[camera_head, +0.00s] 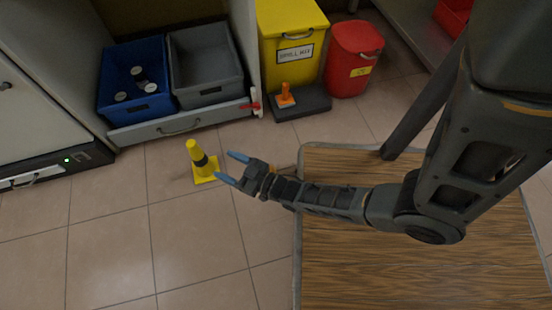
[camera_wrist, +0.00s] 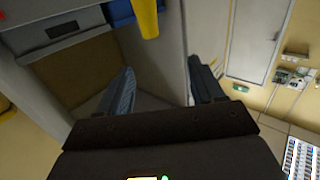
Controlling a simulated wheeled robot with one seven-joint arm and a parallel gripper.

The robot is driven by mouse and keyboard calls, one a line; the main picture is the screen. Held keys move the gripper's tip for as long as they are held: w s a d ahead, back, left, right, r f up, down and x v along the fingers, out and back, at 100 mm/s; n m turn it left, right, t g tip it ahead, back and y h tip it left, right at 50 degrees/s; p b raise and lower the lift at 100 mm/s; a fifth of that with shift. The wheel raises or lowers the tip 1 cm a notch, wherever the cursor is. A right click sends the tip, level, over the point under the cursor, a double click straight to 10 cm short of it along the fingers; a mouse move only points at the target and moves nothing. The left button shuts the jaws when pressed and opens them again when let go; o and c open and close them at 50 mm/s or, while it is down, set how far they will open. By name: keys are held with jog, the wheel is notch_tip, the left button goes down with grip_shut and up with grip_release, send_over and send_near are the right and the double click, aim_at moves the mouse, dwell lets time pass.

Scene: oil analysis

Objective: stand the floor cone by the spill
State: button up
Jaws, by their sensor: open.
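The yellow floor cone (camera_head: 196,152) with a dark band stands upright on its square base on the tiles, left of the table in the head view. My gripper (camera_head: 231,167) is open and empty, its two blue fingers just right of the cone and pointing toward it. In the wrist view the open fingers (camera_wrist: 163,85) have nothing between their tips. A yellow rounded piece (camera_wrist: 148,18), which looks like the cone's top, shows at the upper edge there. I cannot make out a spill on the visible floor.
An open drawer with a blue bin (camera_head: 134,82) and a grey bin (camera_head: 206,66) is behind the cone. A yellow spill kit box (camera_head: 290,40), an orange piece on a dark base (camera_head: 300,103) and a red bin (camera_head: 354,60) stand further back. The wooden table (camera_head: 400,265) is right.

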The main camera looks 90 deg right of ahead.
jog(key=s+a+r+n+y, duration=0.1)
jog(key=s+a+r, duration=0.4)
jog(key=r, duration=0.6)
jog(key=s+a+r+n+g+y, duration=0.1)
jog(key=s+a+r, duration=0.4)
jog(key=r, duration=0.6)
jog(key=s+a+r+n+y, duration=0.2)
jog(key=s+a+r+y, duration=0.2)
jog(key=r, duration=0.7)
jog(key=shift+s+a+g+y, duration=0.3)
jog(key=shift+s+a, duration=0.1)
jog(key=shift+s, duration=0.35)
jog(key=shift+r, duration=0.1)
